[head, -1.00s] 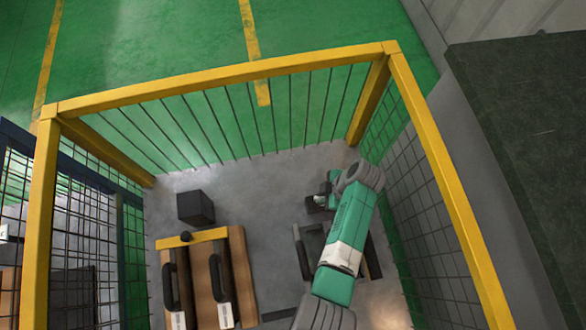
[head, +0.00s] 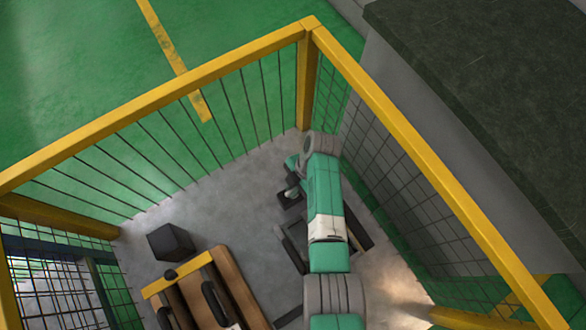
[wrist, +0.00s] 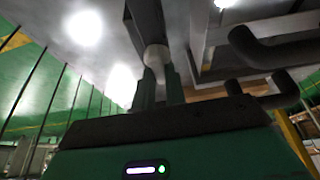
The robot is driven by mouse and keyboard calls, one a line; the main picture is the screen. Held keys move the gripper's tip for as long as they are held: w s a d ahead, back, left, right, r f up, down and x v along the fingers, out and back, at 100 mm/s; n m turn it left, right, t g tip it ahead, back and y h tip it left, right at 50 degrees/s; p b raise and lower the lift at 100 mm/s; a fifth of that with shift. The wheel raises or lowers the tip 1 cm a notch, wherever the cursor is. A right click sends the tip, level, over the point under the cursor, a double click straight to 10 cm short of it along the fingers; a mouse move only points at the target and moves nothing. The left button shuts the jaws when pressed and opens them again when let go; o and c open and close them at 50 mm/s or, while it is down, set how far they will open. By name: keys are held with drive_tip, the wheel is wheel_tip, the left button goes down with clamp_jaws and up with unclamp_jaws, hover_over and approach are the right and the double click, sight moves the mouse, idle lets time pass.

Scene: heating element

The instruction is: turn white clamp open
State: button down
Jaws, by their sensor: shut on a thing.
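In the wrist view, my gripper (wrist: 159,76) points up, its two green fingers shut on the pale rounded end of the white clamp (wrist: 155,55). A dark bar (wrist: 147,18) runs up from this pale end. The rest of the clamp is hidden or out of frame, so how far it is turned cannot be told. In the head view, my arm reaches over the dark frame on the floor, and the clamp cannot be made out there.
Thick dark bent pipes (wrist: 265,50) hang close to the right of my gripper. A yellow-railed mesh fence (head: 400,140) encloses the work area. A dark box (head: 171,242) and a wooden board with black handles (head: 238,285) stand left of my arm. Grey floor lies between.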

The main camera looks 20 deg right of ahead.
drive_tip(key=c, duration=1.4)
unclamp_jaws()
drive_tip(key=shift+c, duration=0.2)
drive_tip(key=s+p+v, duration=0.1)
drive_tip(key=p+v, duration=0.2)
drive_tip(key=v, duration=0.4)
drive_tip(key=shift+w+r+p, duration=0.4)
drive_tip(key=shift+w, duration=0.15)
drive_tip(key=shift+d, duration=0.15)
